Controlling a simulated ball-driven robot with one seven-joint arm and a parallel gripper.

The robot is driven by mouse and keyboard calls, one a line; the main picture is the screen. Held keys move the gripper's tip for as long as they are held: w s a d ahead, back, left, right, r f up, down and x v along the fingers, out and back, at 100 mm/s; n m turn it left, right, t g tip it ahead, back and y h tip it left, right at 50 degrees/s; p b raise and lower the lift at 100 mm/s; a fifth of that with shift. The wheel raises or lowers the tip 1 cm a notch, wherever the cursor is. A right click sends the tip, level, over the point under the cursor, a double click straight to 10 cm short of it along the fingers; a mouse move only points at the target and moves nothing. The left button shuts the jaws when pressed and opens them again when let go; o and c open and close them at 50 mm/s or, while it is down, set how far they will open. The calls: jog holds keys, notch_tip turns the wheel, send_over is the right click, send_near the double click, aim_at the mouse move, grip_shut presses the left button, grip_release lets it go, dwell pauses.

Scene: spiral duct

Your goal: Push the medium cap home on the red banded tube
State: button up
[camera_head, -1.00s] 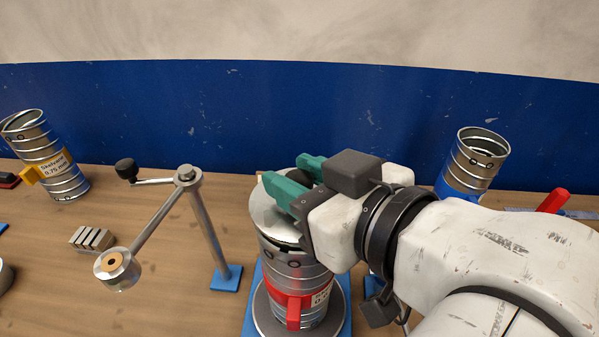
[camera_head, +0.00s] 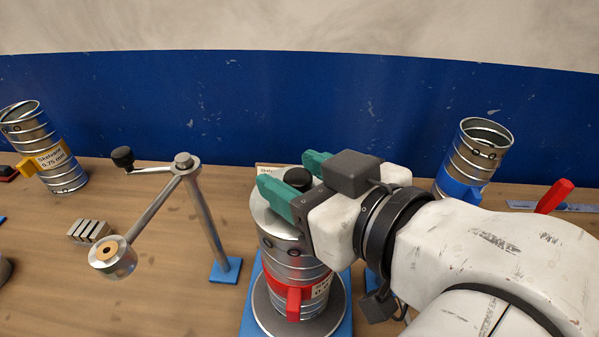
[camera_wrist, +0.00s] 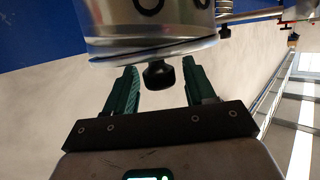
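The red banded tube (camera_head: 281,284) stands upright on a round grey plate over a blue base. The medium cap (camera_head: 266,218), a metal disc with a black knob (camera_head: 298,179), lies on its top end. In the wrist view the cap (camera_wrist: 196,50) shows a thin dark line against the tube (camera_wrist: 120,22), and its rim looks slightly tilted. My gripper (camera_head: 297,182) is over the cap, its green fingers open on either side of the knob. In the wrist view the knob (camera_wrist: 159,75) sits between the fingertips with gaps on both sides. The cap's right side is hidden behind my gripper.
A metal stand with a crank arm and hanging weight (camera_head: 112,258) is to the left, beside several grey blocks (camera_head: 89,231). A yellow-tagged tube (camera_head: 40,150) stands far left. A blue-banded open tube (camera_head: 474,155) stands behind my arm. A red handle (camera_head: 554,197) lies right.

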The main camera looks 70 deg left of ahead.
jog(key=shift+o, duration=0.9)
jog(key=b+v, duration=0.1)
jog(key=v, duration=0.9)
jog(key=shift+d+b, duration=0.35)
jog(key=shift+w+r, duration=0.1)
jog(key=shift+w, duration=0.1)
